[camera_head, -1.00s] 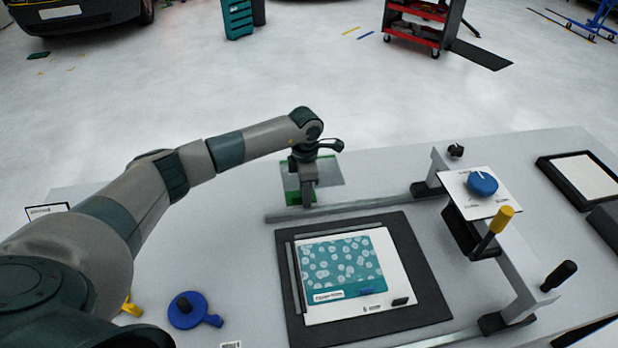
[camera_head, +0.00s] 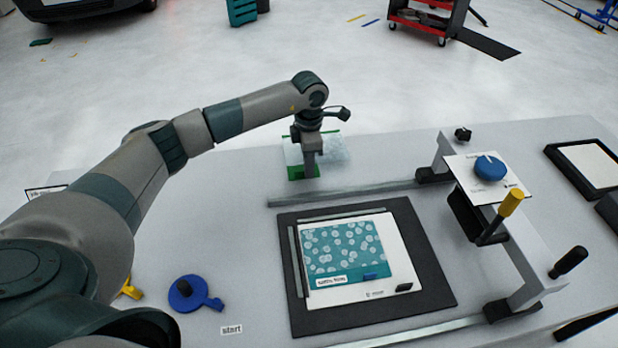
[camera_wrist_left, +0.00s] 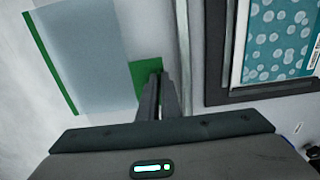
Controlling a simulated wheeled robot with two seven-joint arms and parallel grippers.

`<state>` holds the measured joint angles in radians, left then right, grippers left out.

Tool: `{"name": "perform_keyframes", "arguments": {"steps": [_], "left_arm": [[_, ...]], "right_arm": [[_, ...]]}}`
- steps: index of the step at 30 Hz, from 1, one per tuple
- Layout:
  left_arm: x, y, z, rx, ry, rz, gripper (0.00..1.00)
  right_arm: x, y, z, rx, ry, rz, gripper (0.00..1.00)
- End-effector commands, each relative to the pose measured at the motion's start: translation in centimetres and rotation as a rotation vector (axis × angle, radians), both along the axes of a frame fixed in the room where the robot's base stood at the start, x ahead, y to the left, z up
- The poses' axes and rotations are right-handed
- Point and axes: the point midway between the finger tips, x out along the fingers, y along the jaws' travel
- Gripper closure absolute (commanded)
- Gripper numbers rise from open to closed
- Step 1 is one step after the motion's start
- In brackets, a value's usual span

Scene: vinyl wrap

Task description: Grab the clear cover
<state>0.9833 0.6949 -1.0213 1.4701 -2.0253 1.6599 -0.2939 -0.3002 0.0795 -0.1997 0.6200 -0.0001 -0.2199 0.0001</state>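The clear cover (camera_head: 335,150) is a see-through sheet with green edge strips, behind the metal rail on the far side of the table. It also shows at the upper left of the left wrist view (camera_wrist_left: 85,55), with a green tab (camera_wrist_left: 145,72) at its near right corner. My left gripper (camera_head: 311,174) points down at the cover's near edge. In the left wrist view its fingers (camera_wrist_left: 158,92) are close together at the green tab and look shut on it. The cover appears slightly above the table. My right gripper is not in view.
A dark mat (camera_head: 425,270) holds a teal patterned panel (camera_head: 343,250). A metal rail (camera_head: 350,192) lies between mat and cover. A grey bridge with a blue knob (camera_head: 490,168) and yellow handle (camera_head: 511,203) stands at right. A blue round tool (camera_head: 187,293) lies front left.

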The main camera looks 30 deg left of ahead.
Motion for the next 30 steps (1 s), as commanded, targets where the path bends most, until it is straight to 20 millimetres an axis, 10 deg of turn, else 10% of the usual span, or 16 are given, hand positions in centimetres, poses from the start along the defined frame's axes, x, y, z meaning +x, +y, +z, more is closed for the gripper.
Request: {"name": "perform_keyframes", "arguments": {"steps": [16, 30], "left_arm": [[-2.5, -9.5, 5.6, -0.002, -0.003, -0.003, 1.00], [-3.1, -11.3, 7.0, -0.001, 0.001, 0.000, 1.00]], "right_arm": [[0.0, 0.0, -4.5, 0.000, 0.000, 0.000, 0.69], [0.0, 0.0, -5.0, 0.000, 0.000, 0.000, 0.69]]}}
